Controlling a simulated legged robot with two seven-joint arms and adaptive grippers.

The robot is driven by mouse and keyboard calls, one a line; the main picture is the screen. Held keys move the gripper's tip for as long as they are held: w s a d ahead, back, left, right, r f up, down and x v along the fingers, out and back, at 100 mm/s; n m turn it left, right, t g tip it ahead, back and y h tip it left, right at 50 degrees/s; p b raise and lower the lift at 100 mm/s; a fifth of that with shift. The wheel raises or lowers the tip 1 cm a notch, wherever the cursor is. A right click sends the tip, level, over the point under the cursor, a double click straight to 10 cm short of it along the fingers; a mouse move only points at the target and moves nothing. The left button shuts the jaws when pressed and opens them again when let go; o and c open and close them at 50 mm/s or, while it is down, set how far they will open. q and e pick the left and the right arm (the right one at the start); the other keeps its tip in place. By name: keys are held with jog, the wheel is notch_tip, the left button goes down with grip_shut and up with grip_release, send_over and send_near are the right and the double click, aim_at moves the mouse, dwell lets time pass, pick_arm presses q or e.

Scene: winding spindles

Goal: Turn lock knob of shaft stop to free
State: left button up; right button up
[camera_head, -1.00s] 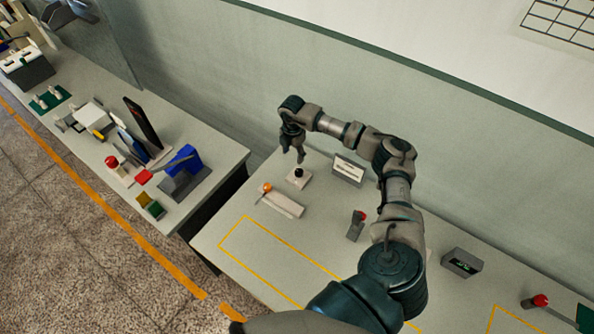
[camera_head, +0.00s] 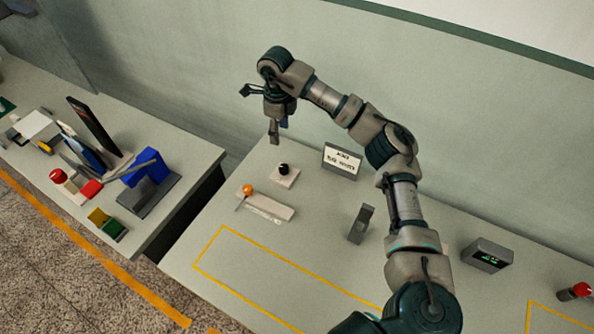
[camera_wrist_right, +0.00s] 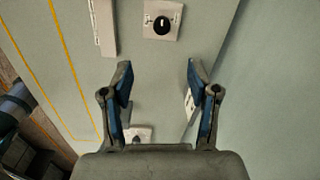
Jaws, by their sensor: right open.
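The lock knob (camera_head: 283,168) is a small round black knob on a square pale plate (camera_head: 290,180) on the table. In the right wrist view the knob (camera_wrist_right: 162,24) shows a white mark running roughly up and down the picture. My right gripper (camera_head: 278,133) hangs over the table behind and slightly left of the knob, apart from it. In the right wrist view my right gripper (camera_wrist_right: 159,66) is open and empty; the knob lies beyond its fingertips at the top. My left gripper is not in view.
A sign box (camera_head: 342,160) stands right of the knob, near the wall. A pale bar with an orange ball (camera_head: 248,189) lies in front. A grey block (camera_head: 361,223) and a display box (camera_head: 486,254) stand further right. The yellow-outlined table area is clear.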

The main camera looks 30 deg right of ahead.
jog(key=n, duration=0.1)
jog(key=b, duration=0.1)
send_over(284, 167)
jog(key=f, duration=1)
jog(key=shift+a+f, duration=0.15)
jog(key=shift+a, duration=0.1)
jog(key=f, duration=0.4)
jog(key=f+b, duration=0.1)
jog(key=f, duration=0.1)
jog(key=shift+d, duration=0.35)
jog(key=shift+d+f, duration=0.15)
jog(key=shift+f, duration=0.3)
jog(key=shift+a+r, duration=0.1)
jog(key=shift+a, duration=0.35)
jog(key=c, duration=0.8)
grip_shut()
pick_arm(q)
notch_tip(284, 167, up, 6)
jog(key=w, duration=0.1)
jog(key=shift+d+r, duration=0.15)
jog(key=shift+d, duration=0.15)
